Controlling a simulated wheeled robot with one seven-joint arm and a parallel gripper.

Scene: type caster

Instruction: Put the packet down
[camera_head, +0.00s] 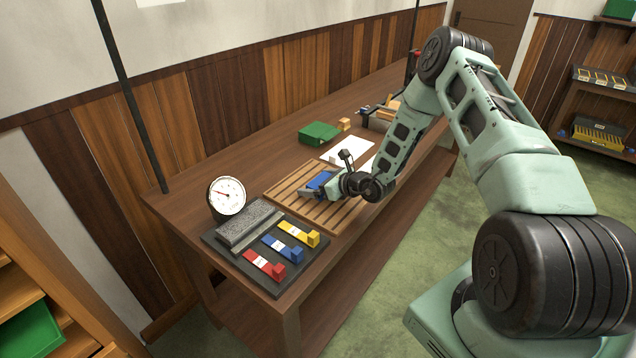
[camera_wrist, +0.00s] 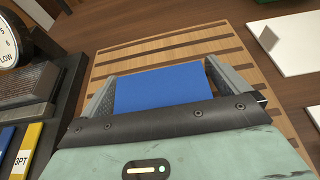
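A flat blue packet (camera_head: 320,179) is at the slatted wooden rack (camera_head: 290,186) on the workbench. My gripper (camera_head: 318,189) reaches in from the right over the rack. In the wrist view the packet (camera_wrist: 162,88) lies between the two grey fingers of my gripper (camera_wrist: 162,78), with a finger against each side edge. The slats of the rack (camera_wrist: 170,48) show beyond and beside it. The near end of the packet is hidden behind the gripper body. I cannot tell whether the packet touches the slats or is held just above them.
A dark board with red (camera_head: 264,266), blue (camera_head: 283,248) and yellow (camera_head: 299,233) tagged pieces lies left of the rack, near a round dial (camera_head: 227,196). A white sheet (camera_head: 348,150) and a green box (camera_head: 319,133) are beyond the rack. Bare slats surround the packet.

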